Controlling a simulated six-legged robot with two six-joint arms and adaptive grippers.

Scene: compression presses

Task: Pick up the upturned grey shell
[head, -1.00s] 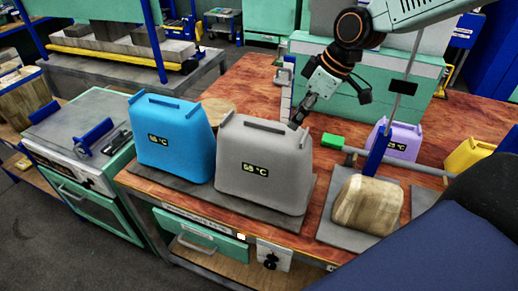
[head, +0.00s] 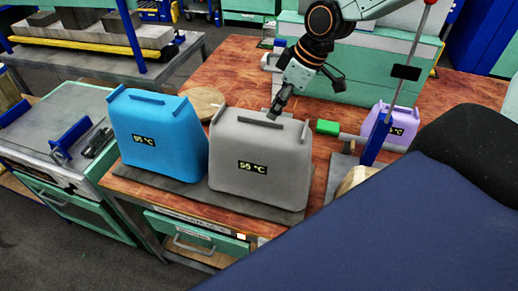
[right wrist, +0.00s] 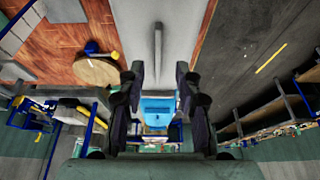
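The grey shell (head: 262,170) stands upturned on a dark plate at the near edge of the wooden table, with ridges along its top and a small display on its front. My right gripper (head: 272,113) is at the shell's top, near the far ridge; contact cannot be told. In the right wrist view, the fingers of my right gripper (right wrist: 156,88) are spread apart with nothing held between them. The grey shell's top and a ridge (right wrist: 157,50) show just beyond the fingertips. My left gripper is not in view.
A blue shell (head: 160,135) stands close on the left of the grey one. A round wooden disc (head: 203,101) lies behind them. A green-ended bar (head: 327,128) and purple shell (head: 388,124) are to the right. A large dark blue shape hides the lower right.

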